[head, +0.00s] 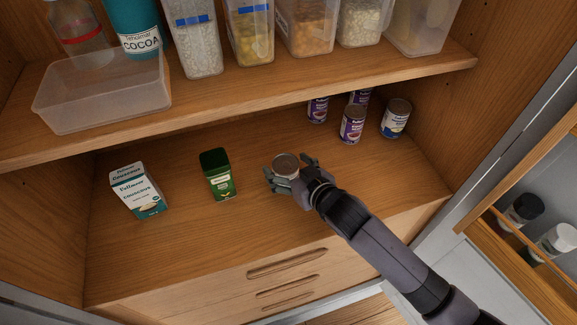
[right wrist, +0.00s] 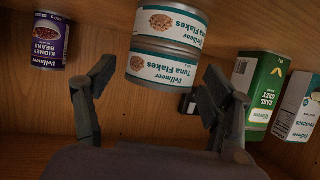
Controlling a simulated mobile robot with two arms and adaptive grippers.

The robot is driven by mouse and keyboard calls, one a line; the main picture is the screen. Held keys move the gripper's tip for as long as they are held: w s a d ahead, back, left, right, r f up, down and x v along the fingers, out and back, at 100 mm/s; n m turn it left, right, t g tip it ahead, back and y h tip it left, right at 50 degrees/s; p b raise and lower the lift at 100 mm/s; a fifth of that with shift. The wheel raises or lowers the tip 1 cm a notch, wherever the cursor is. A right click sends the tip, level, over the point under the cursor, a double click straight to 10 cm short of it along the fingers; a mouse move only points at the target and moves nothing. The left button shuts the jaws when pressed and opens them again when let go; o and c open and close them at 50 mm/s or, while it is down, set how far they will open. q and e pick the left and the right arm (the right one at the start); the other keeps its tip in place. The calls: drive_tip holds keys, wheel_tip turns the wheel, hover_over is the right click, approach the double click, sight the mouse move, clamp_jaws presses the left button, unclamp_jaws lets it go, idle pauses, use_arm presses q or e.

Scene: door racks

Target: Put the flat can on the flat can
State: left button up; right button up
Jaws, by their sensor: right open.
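Two flat tuna cans are stacked, one directly on the other. The right wrist view is upside down, so the upper flat can (right wrist: 162,66) shows below the lower flat can (right wrist: 172,24). In the head view the top of the upper flat can (head: 286,164) shows; the lower one is largely hidden under it. My right gripper (head: 290,171) is open at the stack. In the right wrist view its fingers (right wrist: 158,76) are spread on either side of the upper can, with gaps visible. My left gripper is not in view.
A green tea box (head: 218,174) and a couscous box (head: 137,190) stand left of the stack. Several cans, including a kidney bean can (head: 352,124), stand behind right. An upper shelf (head: 230,98) with containers overhangs the back. The shelf's front left is clear.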

drive_tip(key=shift+r, duration=0.1)
drive_tip(key=b+v, duration=0.1)
drive_tip(key=v, duration=1.1)
drive_tip(key=shift+b, duration=0.35)
drive_tip(key=shift+r, duration=0.1)
